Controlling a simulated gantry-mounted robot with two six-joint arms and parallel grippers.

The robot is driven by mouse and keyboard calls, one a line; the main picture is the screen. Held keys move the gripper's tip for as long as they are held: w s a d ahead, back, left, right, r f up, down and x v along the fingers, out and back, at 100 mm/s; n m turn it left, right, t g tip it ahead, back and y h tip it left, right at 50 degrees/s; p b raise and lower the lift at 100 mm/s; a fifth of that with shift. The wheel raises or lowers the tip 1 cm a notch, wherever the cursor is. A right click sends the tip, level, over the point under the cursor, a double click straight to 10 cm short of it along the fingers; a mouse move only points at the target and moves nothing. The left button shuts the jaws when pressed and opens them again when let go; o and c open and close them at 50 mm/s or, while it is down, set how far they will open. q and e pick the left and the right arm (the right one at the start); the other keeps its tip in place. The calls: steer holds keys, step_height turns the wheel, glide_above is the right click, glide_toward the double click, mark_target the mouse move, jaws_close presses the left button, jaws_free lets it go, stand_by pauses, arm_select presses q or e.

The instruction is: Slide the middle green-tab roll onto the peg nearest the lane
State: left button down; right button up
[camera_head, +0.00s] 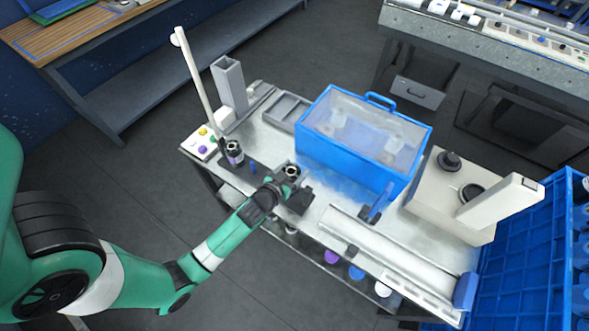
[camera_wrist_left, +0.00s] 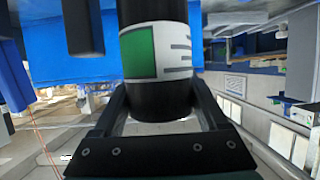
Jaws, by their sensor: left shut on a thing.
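My left gripper (camera_head: 293,186) is shut on a dark roll (camera_head: 291,170), held upright over the table's left part. In the left wrist view the held roll shows a white label with a green tab (camera_wrist_left: 139,52), between the two fingers of my gripper (camera_wrist_left: 160,100). Another dark roll (camera_head: 234,153) with a pale label stands on the dark strip at the table's left end. A small blue peg-like piece (camera_head: 253,168) shows on that strip between the two rolls. The long pale lane (camera_head: 395,264) lies at the table's front right. My right gripper is not in view.
A blue box with a clear lid (camera_head: 350,150) stands just right of the held roll. A tall post (camera_head: 195,75), grey column (camera_head: 229,84) and button panel (camera_head: 200,144) stand at the left end. A beige machine (camera_head: 440,195) stands at the right.

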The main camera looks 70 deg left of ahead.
arm_select(q)
steer(key=shift+f+b, duration=1.55)
steer(key=shift+f, duration=0.15)
steer(key=shift+c, duration=0.4)
jaws_free()
steer(key=shift+o, duration=0.4)
steer(key=shift+f, duration=0.1)
steer(key=shift+s, duration=0.1)
steer(key=p+v, duration=0.1)
steer(key=v, duration=1)
steer(key=shift+s, duration=0.15)
